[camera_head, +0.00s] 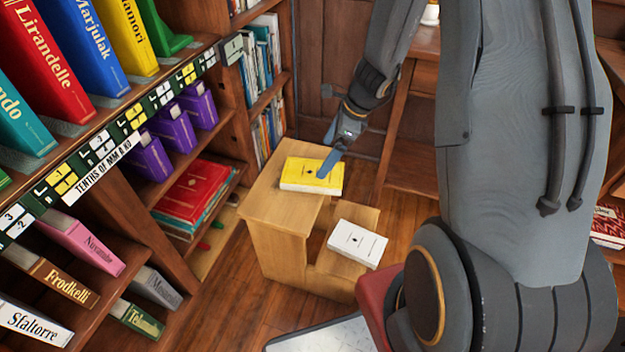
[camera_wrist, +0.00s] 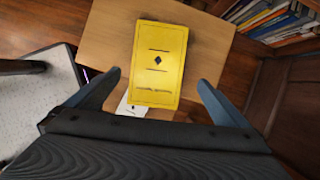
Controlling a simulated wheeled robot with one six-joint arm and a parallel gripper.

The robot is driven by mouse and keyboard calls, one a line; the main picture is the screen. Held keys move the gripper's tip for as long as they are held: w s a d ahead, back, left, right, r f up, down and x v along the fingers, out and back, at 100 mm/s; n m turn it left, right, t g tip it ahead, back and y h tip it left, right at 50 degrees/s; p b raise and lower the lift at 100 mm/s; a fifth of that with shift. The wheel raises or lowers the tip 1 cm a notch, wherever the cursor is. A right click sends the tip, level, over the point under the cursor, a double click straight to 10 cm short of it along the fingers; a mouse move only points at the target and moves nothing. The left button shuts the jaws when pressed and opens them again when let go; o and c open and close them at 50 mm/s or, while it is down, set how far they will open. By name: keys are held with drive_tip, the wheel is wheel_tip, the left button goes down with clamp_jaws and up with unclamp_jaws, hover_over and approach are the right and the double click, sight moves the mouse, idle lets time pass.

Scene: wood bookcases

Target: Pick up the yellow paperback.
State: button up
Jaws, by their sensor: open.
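The yellow paperback (camera_head: 301,176) lies flat on the top step of a small wooden step stool (camera_head: 275,213) in the head view. In the wrist view the yellow paperback (camera_wrist: 160,52) is at upper middle, its cover facing the camera. My gripper (camera_head: 328,170) is at the right part of the book in the head view. In the wrist view my gripper (camera_wrist: 160,82) is open, one finger to each side of the book's near end, with gaps between fingers and book. Whether the fingertips are above the book or level with it, I cannot tell.
A white book (camera_head: 357,243) lies on the stool's lower step; part of it shows beneath the yellow book in the wrist view (camera_wrist: 132,108). A bookcase (camera_head: 130,215) with several books stands at left. A wooden ladder-like piece (camera_head: 412,150) stands behind at right. Wood floor (camera_head: 225,310) shows in front.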

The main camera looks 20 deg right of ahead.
sight(314, 172)
drive_tip(key=b+x, duration=0.1)
drive_tip(key=x, duration=0.2)
drive_tip(key=b+x, duration=0.1)
drive_tip(key=x, duration=0.3)
drive_tip(key=shift+s+a+f, duration=0.1)
drive_tip(key=shift+s+a, duration=0.1)
drive_tip(key=shift+a, duration=0.1)
drive_tip(key=c, duration=1.2)
